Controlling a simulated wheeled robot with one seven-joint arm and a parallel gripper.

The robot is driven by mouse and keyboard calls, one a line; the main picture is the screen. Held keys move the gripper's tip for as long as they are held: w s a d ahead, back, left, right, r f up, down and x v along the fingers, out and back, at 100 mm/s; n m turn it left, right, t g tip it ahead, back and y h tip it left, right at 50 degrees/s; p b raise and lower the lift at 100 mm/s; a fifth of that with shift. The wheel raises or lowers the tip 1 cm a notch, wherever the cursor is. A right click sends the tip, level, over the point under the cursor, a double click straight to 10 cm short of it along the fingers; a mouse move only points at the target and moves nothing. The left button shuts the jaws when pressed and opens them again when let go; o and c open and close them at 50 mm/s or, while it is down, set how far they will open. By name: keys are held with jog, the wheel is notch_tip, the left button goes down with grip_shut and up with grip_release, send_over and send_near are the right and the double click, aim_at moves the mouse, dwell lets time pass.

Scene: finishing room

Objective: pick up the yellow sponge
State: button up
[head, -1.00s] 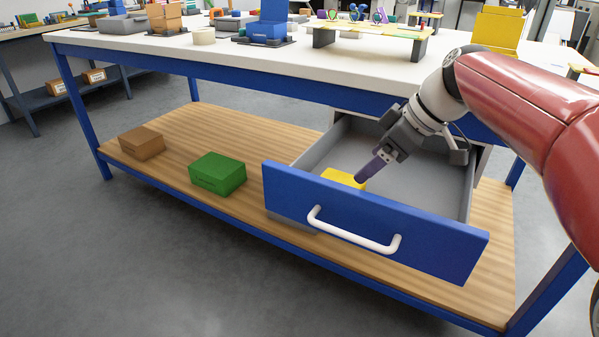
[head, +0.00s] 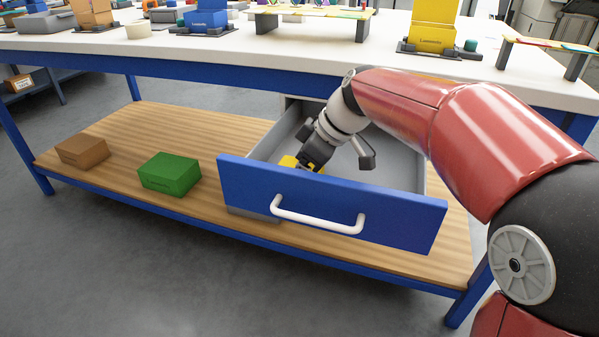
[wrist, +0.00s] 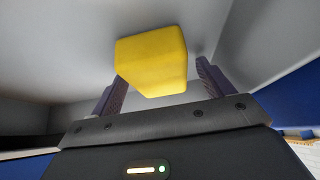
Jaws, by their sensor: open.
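The yellow sponge (head: 288,162) lies inside the open blue-fronted drawer (head: 330,205), mostly hidden behind my gripper and the drawer front in the head view. In the wrist view the sponge (wrist: 152,62) is a yellow block just ahead of my gripper. My gripper (wrist: 160,88) is open, with one dark finger on each side of the sponge's near end. I cannot tell whether either finger touches it. In the head view my gripper reaches down into the drawer, and its fingertips are hidden.
A green box (head: 169,174) and a brown box (head: 82,151) stand on the wooden lower shelf (head: 130,125), left of the drawer. The white bench top (head: 330,62) is above the drawer. A white handle (head: 318,220) sticks out from the drawer front.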

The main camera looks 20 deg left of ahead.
jog(key=c, duration=1)
jog(key=shift+c, duration=0.3)
notch_tip(320, 180, up, 10)
jog(key=shift+r+p, duration=0.1)
jog(key=shift+p, duration=0.5)
